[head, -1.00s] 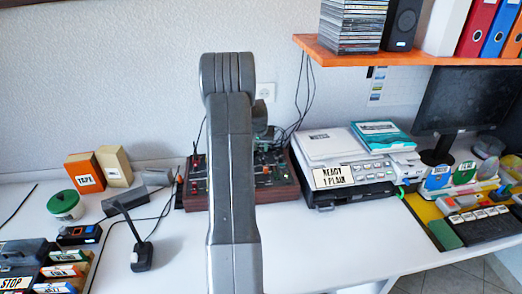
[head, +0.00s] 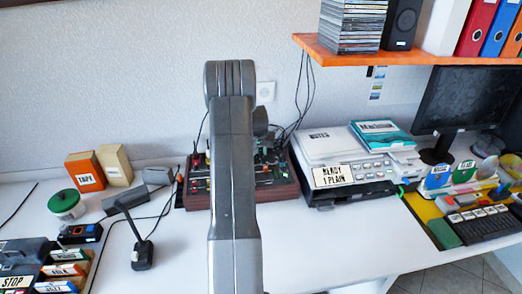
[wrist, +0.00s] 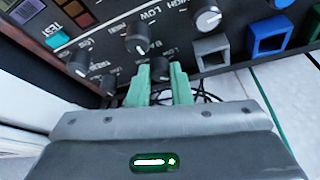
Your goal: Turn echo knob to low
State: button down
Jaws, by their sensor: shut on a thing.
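In the wrist view, my gripper's two green fingers (wrist: 160,86) are closed around a small dark knob (wrist: 161,68) on a dark control panel (wrist: 175,32). The label beside this knob is mostly hidden, so I cannot read it as echo. A larger knob (wrist: 136,40) with a white pointer line sits just above, and the words HIGH and LOW are printed near it. In the head view, the dark console (head: 278,178) with reddish-brown sides stands against the wall. My arm covers its middle and hides my gripper.
Other knobs sit close by at left (wrist: 78,63) and upper right (wrist: 208,19). Grey (wrist: 211,50) and blue (wrist: 268,38) square pieces line the panel's edge. A printer (head: 350,178) stands right of the console, and a desk microphone (head: 142,250) stands front left.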

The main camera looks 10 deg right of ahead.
jog(key=shift+n, duration=0.3)
jog(key=shift+d+n+y, duration=0.1)
jog(key=shift+n+y, duration=0.3)
jog(key=shift+n, duration=0.4)
jog(key=n+y+b, duration=0.1)
jog(key=n+b, duration=0.1)
jog(key=n, duration=0.1)
jog(key=shift+d+f, duration=0.15)
jog(key=shift+n+y+b, duration=0.8)
jog(key=shift+n+b, duration=0.5)
jog(key=shift+n, duration=0.7)
jog(key=shift+r, duration=0.2)
jog(key=c, duration=1.6)
grip_release()
jog(key=v, duration=1.3)
jog(key=shift+d+r, duration=0.2)
jog(key=shift+r, duration=0.2)
